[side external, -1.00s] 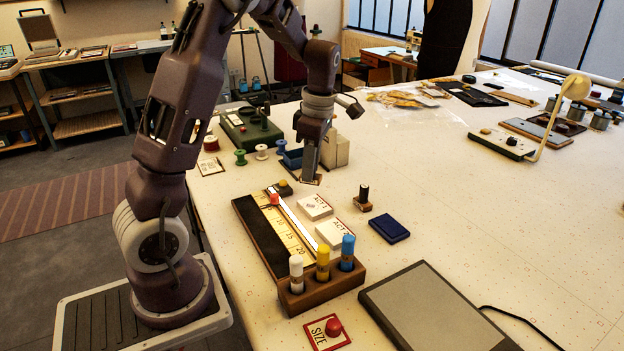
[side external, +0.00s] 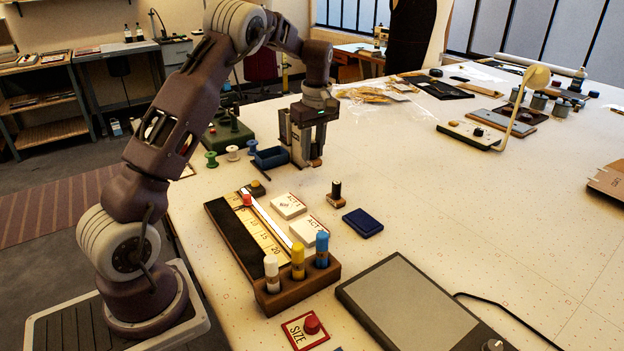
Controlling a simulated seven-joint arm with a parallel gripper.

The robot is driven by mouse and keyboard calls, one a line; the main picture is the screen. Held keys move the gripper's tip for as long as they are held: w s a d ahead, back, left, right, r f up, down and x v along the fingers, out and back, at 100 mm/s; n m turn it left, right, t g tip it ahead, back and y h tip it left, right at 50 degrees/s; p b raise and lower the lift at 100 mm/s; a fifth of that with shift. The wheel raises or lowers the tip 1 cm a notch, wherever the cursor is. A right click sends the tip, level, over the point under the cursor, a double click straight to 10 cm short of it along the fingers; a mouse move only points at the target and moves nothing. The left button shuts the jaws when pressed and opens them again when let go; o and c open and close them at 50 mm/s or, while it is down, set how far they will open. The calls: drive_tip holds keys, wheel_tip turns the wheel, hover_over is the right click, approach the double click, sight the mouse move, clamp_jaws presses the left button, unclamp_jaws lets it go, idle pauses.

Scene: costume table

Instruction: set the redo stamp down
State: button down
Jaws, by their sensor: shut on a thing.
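My gripper (side external: 307,160) points down over the far left part of the table, just right of a small blue tray (side external: 270,157). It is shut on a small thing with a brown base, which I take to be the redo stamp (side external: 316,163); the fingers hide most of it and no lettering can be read. I cannot tell whether its base touches the table. Another stamp (side external: 336,193), with a dark handle and wooden base, stands upright in front of my gripper, left of and behind a dark blue ink pad (side external: 362,222).
A ruler board (side external: 247,230), white ACT cards (side external: 289,206) and a wooden rack (side external: 296,286) with several capped tubes lie nearer the camera. A grey tablet (side external: 413,308) is at the front, a SIZE card (side external: 304,333) beside it. The table's middle right is clear.

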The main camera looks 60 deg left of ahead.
wheel_tip(320, 180, down, 7)
drive_tip(key=shift+r, duration=0.2)
drive_tip(key=c, duration=1.2)
unclamp_jaws()
drive_tip(key=shift+f, duration=0.15)
drive_tip(key=shift+o, duration=0.2)
